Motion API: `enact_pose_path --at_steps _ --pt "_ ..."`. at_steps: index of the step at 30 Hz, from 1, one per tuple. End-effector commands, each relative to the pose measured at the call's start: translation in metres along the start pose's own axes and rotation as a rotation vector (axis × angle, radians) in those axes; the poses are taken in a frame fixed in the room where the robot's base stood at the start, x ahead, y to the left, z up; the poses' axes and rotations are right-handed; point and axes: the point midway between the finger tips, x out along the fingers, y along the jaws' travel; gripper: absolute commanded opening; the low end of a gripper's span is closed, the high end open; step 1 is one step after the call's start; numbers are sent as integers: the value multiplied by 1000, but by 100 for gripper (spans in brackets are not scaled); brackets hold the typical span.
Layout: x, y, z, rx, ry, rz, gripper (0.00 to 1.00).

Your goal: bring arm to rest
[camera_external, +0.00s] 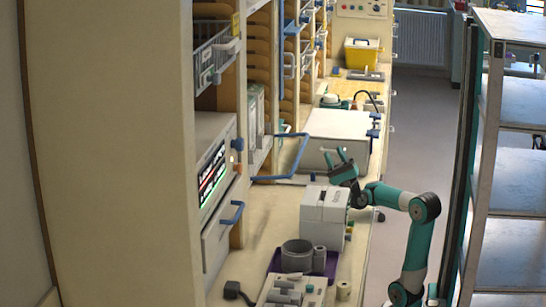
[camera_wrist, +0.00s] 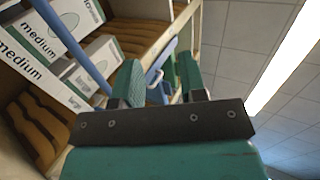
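My gripper (camera_external: 337,157) is at the end of my green and black arm in the external view, raised above the counter beside the white boxes. Its two green fingers point up and toward the shelves. In the wrist view my gripper (camera_wrist: 160,82) shows its fingers apart with nothing between them. The arm reaches in from the right, with its elbow bent above the aisle beside the counter.
A white box-shaped device (camera_external: 324,212) stands on the counter below my gripper, and a larger white case (camera_external: 337,136) is behind it. A blue handle (camera_external: 290,160) juts out at left. A metal rack (camera_external: 510,180) stands right. The aisle floor (camera_external: 418,140) is clear.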

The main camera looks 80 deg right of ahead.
Motion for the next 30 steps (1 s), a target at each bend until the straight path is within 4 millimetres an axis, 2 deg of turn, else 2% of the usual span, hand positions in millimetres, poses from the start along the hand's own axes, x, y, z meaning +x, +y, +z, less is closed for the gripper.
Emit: enact_pose_path --at_steps 1,11,14,16,19,23,26,30 --pt "21 -7 5 0 -12 22 38" --pt "88 4 48 -48 -140 263 38" --pt "106 10 70 -73 -215 371 38" --pt "114 18 93 -101 -299 469 38" --pt "116 28 126 -150 -444 612 38" --pt "108 32 165 -209 -658 781 38" --pt "97 27 191 -251 -839 897 38" --pt "71 7 222 -303 -1139 1041 38"
